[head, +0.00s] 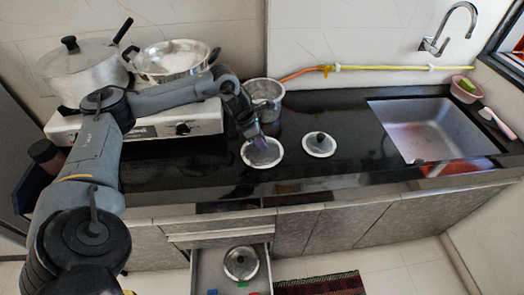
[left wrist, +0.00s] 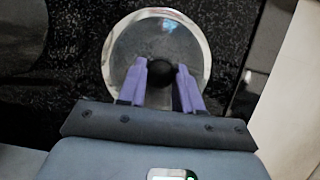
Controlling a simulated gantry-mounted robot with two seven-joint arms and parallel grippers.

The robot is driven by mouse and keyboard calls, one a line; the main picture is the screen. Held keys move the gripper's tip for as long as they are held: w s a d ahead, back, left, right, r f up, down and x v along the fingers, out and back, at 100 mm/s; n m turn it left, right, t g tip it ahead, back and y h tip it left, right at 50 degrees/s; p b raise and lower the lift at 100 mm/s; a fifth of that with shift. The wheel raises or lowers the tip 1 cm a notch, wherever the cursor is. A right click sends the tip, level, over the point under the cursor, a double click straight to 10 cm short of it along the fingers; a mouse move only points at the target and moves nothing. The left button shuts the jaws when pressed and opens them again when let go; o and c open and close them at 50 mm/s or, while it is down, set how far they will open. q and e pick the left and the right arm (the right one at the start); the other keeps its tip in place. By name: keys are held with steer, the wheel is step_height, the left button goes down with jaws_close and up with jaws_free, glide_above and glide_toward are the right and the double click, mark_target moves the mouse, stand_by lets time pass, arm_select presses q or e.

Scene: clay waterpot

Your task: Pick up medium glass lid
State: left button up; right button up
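A round glass lid (head: 262,160) with a pale rim lies on the black counter, left of a second, smaller-looking glass lid (head: 319,145) with a dark knob. My left gripper (head: 258,141) is over the left lid, its purple fingers pointing down at the middle. In the left wrist view, the lid (left wrist: 160,25) lies beneath my gripper (left wrist: 162,75). Its black knob (left wrist: 160,80) shows between the two spread fingers. Whether they touch the knob is hard to tell. The lid appears to rest on the counter. My right gripper is not in view.
A metal pot (head: 265,92) stands just behind the lid. A stove (head: 200,118) with a lidded pot (head: 85,70) and a pan (head: 175,62) is on the left. A sink (head: 435,130) is on the right. An open drawer (head: 225,240) below holds a round lidded item (head: 241,263).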

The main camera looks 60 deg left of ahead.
arm_select(q)
jaws_close()
steer(key=shift+r, duration=0.15)
